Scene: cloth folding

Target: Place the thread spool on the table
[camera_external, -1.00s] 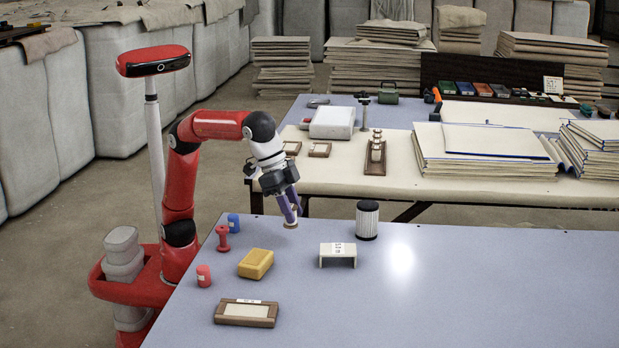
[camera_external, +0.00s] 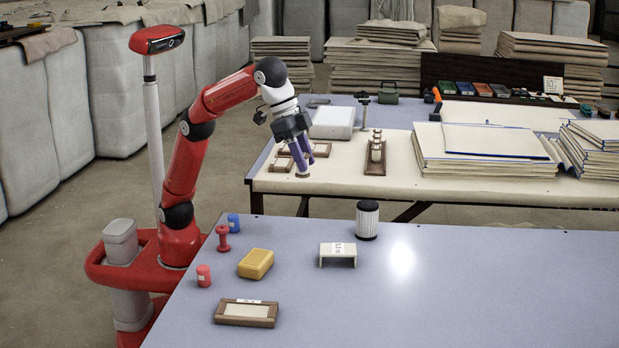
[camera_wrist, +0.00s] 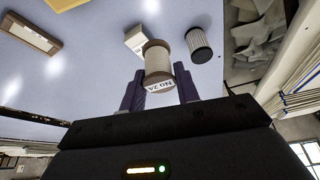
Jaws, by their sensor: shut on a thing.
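The thread spool (camera_wrist: 158,62) is tan with a white printed label, and it sits between the two purple fingers of my gripper (camera_wrist: 160,92) in the wrist view. In the external view my gripper (camera_external: 303,170) is shut on the spool (camera_external: 302,175), whose pale end shows at the fingertips. The gripper points down and is raised, in line with the front edge of the back table in the picture. The blue-grey front table (camera_external: 480,290) lies below and nearer the camera. The exact height above either table cannot be told.
On the front table are a black-and-white cylinder (camera_external: 367,220), a white bracket (camera_external: 338,255), a yellow block (camera_external: 256,263), a framed tray (camera_external: 246,312), and small red and blue pieces at the left edge. Its right side is clear. The back table (camera_external: 450,189) holds stacked boards.

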